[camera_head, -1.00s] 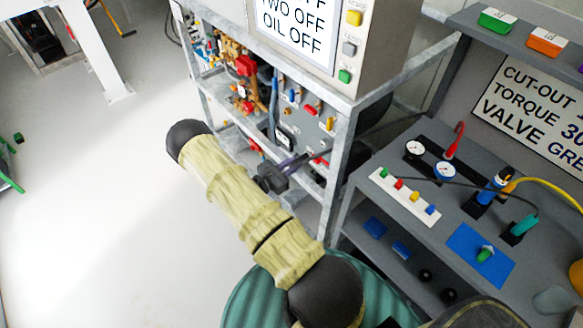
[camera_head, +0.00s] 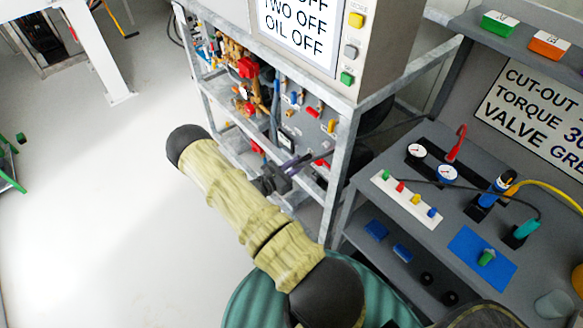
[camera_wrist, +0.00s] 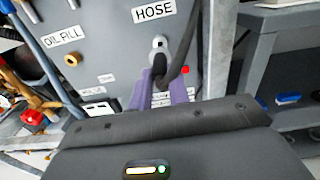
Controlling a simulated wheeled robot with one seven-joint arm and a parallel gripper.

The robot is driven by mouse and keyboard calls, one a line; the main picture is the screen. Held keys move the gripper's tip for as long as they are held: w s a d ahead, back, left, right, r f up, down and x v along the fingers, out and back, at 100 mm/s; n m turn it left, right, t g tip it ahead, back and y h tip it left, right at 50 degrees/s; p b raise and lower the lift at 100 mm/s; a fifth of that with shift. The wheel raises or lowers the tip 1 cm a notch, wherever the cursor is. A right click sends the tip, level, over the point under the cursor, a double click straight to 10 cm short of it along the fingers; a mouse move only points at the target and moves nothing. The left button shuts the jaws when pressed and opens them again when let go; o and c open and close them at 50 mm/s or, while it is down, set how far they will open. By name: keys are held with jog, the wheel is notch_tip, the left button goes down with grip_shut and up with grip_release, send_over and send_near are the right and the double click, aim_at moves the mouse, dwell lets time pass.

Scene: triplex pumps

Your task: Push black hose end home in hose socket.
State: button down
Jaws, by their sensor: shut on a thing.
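The black hose (camera_wrist: 190,45) comes down from the top of the wrist view and bends back to its end (camera_wrist: 160,64) between my purple gripper fingers. My gripper (camera_wrist: 160,82) is shut on the hose end. A light grey hose socket (camera_wrist: 159,43) shows on the grey panel below the HOSE label, directly beyond the hose end. The hose end lines up with the socket and overlaps its lower part; I cannot tell how deep it sits. In the head view my gripper (camera_head: 294,164) reaches the panel, and the socket cannot be made out there.
The grey panel (camera_wrist: 100,50) carries an OIL FILL label, a brass port (camera_wrist: 71,60) and a red button (camera_wrist: 185,70). A blue hose (camera_wrist: 48,60) runs at the left. A galvanized frame post (camera_head: 338,180) stands close right of my gripper. A grey bench (camera_head: 450,200) is further right.

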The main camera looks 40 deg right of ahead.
aim_at(310, 155)
jog(key=shift+w+d, duration=0.1)
jog(key=shift+d, duration=1.7)
jog(key=shift+d, duration=1.1)
dwell(1.4)
jog(key=c, duration=1.3)
grip_release()
jog(key=shift+o, duration=0.2)
jog(key=shift+w, duration=0.1)
jog(key=s+a+b, duration=0.1)
jog(key=a+b, duration=0.1)
jog(key=a, duration=1.5)
jog(key=shift+s+a, duration=0.2)
